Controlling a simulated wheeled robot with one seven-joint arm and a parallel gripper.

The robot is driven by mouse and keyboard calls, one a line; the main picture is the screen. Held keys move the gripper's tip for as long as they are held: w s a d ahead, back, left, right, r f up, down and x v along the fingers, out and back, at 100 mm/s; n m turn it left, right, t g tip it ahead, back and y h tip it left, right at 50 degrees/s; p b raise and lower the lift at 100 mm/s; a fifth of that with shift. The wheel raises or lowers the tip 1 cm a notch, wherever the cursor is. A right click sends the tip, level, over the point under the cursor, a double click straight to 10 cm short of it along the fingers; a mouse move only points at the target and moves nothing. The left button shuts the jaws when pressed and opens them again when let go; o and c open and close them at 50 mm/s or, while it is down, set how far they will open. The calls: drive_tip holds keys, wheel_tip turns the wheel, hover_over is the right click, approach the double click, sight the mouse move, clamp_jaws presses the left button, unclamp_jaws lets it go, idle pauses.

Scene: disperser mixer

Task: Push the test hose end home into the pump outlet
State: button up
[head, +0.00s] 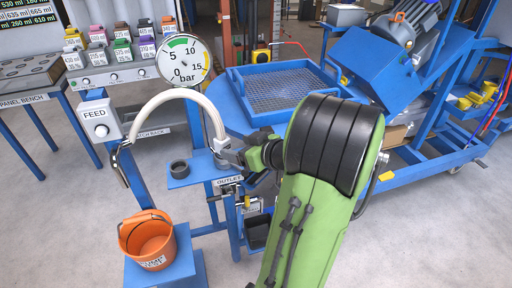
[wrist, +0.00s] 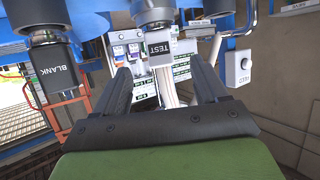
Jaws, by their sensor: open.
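The white test hose (head: 180,95) arches from the left of the blue stand over to its right side. Its right end (head: 221,143) comes down above the plate marked OUTLET (head: 229,182), beside my gripper (head: 230,157). In the wrist view, my gripper (wrist: 161,68) is open, with a dark block marked TEST (wrist: 158,52) between and beyond its fingertips. I cannot tell whether the fingers touch it. The outlet's mouth is hidden by the gripper and hose end, so I cannot tell how deep the end sits.
A dark block marked BLANK (wrist: 52,72) is left of my fingers. A dark ring (head: 180,168) stands on the blue plate. A FEED box (head: 101,120) and pressure gauge (head: 184,62) are behind. An orange bucket (head: 147,240) stands at lower left. Open floor lies left.

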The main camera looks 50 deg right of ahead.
drive_tip(key=v, duration=0.8)
drive_tip(key=shift+p, duration=0.4)
drive_tip(key=shift+w+a, duration=0.1)
drive_tip(key=shift+a, duration=0.05)
